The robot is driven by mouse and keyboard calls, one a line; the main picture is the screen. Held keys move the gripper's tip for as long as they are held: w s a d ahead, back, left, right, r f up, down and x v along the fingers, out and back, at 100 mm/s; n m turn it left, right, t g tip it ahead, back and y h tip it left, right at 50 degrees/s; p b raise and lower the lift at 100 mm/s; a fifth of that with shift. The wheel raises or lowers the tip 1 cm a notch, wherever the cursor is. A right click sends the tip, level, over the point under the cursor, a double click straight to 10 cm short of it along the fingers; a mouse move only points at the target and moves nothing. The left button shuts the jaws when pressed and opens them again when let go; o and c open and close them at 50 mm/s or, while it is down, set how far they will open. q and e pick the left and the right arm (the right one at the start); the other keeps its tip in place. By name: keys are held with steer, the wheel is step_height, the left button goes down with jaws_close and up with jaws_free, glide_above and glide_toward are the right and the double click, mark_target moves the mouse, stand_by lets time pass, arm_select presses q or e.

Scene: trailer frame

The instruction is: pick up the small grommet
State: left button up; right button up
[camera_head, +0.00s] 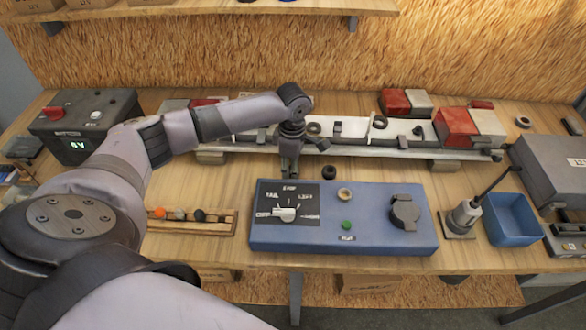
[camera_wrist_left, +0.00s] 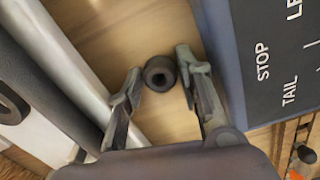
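The small grommet (camera_head: 328,172) is a short black ring lying on the bare wood between the metal rail and the blue control box. In the left wrist view the grommet (camera_wrist_left: 160,73) shows between my open fingertips, with its hole visible. My left gripper (camera_head: 289,176) points down just left of the grommet in the head view. It also shows in the left wrist view (camera_wrist_left: 160,68), open, with nothing held. Its exact height above the table is hard to tell. My right gripper is in neither view.
The blue control box (camera_head: 375,232) stands close in front of the grommet. The metal rail (camera_head: 370,146) runs behind it, with a larger dark ring (camera_head: 314,128) on it. A blue bin (camera_head: 514,220) stands at right, and a wooden holder (camera_head: 190,222) at left.

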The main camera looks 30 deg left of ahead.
arm_select(q)
steer(key=shift+c, duration=0.4)
steer(key=c, duration=0.3)
steer(key=shift+c, duration=0.2)
